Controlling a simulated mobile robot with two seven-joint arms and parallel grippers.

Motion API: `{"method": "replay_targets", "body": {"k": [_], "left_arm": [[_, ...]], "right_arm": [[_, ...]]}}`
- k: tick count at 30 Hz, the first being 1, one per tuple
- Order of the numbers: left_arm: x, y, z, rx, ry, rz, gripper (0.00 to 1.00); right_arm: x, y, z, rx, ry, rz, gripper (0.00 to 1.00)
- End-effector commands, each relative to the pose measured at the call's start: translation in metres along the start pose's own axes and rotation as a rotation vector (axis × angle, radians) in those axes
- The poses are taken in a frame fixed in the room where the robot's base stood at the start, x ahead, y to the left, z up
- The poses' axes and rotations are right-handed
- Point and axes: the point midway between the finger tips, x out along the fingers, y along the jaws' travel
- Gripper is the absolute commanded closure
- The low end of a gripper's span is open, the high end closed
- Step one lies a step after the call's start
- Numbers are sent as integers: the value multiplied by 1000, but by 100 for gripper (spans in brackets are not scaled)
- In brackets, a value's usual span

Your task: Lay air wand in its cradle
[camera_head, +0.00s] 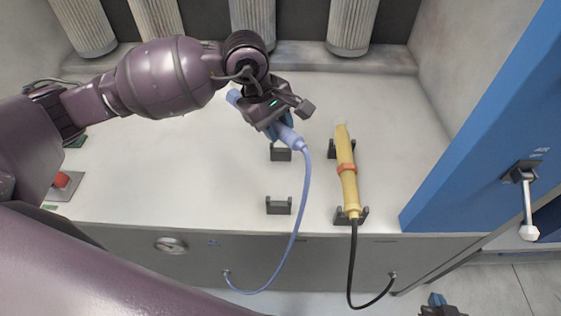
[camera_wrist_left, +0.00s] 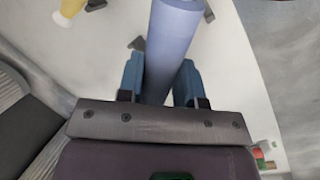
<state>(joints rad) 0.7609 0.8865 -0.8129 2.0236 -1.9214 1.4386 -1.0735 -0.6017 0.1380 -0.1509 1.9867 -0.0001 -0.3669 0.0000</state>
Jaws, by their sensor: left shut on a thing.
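The periwinkle-blue air wand (camera_head: 291,138) is held by my left gripper (camera_head: 276,129), whose blue fingers sit on both sides of it. The wand also shows between the fingers in the left wrist view (camera_wrist_left: 172,45). It is tilted, with its hose end toward the lower right, over the rear bracket. The empty-looking cradle has a rear dark bracket (camera_head: 280,154) and a front dark bracket (camera_head: 278,206). The gripper hides part of the wand. My right gripper (camera_head: 438,303) shows only in part at the bottom edge; its opening is unclear.
A yellow wand (camera_head: 347,175) lies in the brackets to the right, with a black hose (camera_head: 354,265). The blue hose (camera_head: 298,215) hangs over the counter's front edge. A blue panel (camera_head: 480,130) bounds the right side. A red button (camera_head: 61,180) is at left.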

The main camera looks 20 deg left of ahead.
Motion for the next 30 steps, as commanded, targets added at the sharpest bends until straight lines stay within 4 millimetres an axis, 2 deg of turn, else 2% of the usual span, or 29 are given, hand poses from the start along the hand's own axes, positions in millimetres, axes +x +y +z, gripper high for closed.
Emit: {"method": "replay_targets", "body": {"k": [6, 12, 17, 26, 30], "left_arm": [[-5, 4, 1, 391, 16, -81, 95], [-10, 5, 2, 617, 23, -110, 95], [-12, 5, 2, 683, 25, -114, 95], [-12, 5, 2, 687, 25, -114, 95], [1, 2, 0, 685, 22, -116, 95]], "right_arm": [[5, -1, 9, -1, -3, -1, 100], [7, -1, 13, -3, -5, -1, 100], [7, 0, 13, -5, -5, -1, 100], [7, 1, 13, -7, -5, -1, 100], [6, 1, 12, -7, -4, 0, 100]]}}
